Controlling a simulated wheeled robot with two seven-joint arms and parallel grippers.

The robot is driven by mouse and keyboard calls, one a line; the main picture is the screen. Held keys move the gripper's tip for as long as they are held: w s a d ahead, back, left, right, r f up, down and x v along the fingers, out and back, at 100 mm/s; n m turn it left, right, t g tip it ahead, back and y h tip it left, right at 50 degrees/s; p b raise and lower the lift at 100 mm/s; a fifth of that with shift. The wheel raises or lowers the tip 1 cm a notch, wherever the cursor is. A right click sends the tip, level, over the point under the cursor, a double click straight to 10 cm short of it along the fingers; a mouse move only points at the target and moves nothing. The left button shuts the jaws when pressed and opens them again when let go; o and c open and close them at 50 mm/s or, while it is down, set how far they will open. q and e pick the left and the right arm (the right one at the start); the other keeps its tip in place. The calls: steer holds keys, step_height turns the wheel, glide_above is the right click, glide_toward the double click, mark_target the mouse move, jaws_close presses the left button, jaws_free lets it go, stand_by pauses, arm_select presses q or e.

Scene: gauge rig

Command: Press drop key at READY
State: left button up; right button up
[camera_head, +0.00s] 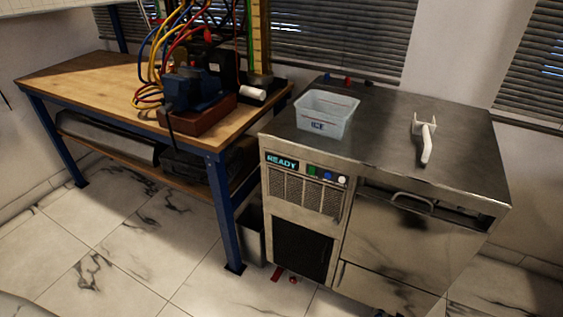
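The READY display (282,162) is lit in cyan letters on the front panel of a steel ice machine (385,125). To its right is a row of small buttons: a green one (312,170), a blue one (327,175) and a white one (342,180). Their labels are too small to read, so I cannot tell which is the drop key. A translucent bin marked ICE (327,115) stands on the machine's top, at the left. Neither of my grippers shows in the head view.
A white scoop (425,138) lies on the machine's top at the right. A wooden workbench (85,72) with blue legs stands at the left, carrying a blue device (192,90) and coloured hoses. Small red items (278,273) lie on the floor. Tiled floor in front is mostly clear.

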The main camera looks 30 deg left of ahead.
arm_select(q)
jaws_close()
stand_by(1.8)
